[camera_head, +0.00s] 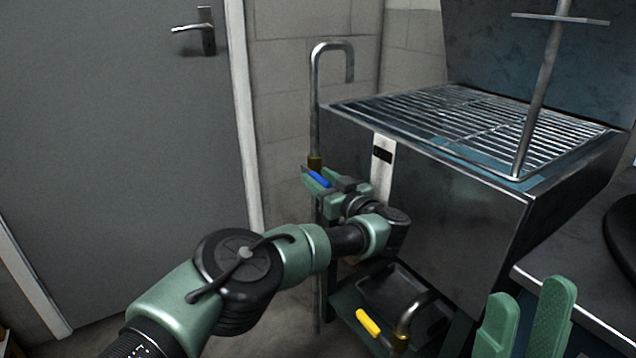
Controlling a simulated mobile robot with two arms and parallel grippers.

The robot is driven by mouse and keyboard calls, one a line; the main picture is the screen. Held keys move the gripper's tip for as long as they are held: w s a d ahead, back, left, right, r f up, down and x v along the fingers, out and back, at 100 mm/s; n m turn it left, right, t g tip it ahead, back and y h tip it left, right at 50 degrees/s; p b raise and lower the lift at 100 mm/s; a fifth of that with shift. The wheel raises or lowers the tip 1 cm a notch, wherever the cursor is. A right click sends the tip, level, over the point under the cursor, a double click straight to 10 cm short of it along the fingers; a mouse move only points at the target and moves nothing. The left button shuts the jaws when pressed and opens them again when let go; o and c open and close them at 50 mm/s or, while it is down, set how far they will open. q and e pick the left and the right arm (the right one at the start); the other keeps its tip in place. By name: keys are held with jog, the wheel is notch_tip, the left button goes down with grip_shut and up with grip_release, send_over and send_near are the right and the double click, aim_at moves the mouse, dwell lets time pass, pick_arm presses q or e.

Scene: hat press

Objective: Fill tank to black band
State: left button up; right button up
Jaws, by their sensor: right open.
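The steel tank (450,230) stands at the right, with a wire grate over its top. A white strip (384,180) on its front left corner carries the black band (382,155); I cannot make out a water level on it. A bent steel fill pipe (314,105) rises at the tank's left, and its spout turns down near the tank's back left corner. Its blue valve handle (320,179) lies between the fingers of my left gripper (322,183), which appears closed on it. My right gripper (530,290) is open and empty at the lower right, in front of the tank.
A drain pipe with a yellow handle (368,323) sits low in front of the tank, above a dark tray (385,290). A thin metal rod (545,90) stands over the grate (450,115). A dark counter (580,270) is at the right. A grey door (110,150) fills the left.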

pick_arm(q)
jog(key=shift+w+a, duration=0.2)
jog(key=shift+w, duration=0.1)
grip_shut()
jog(key=shift+f, duration=0.1)
dwell(1.2)
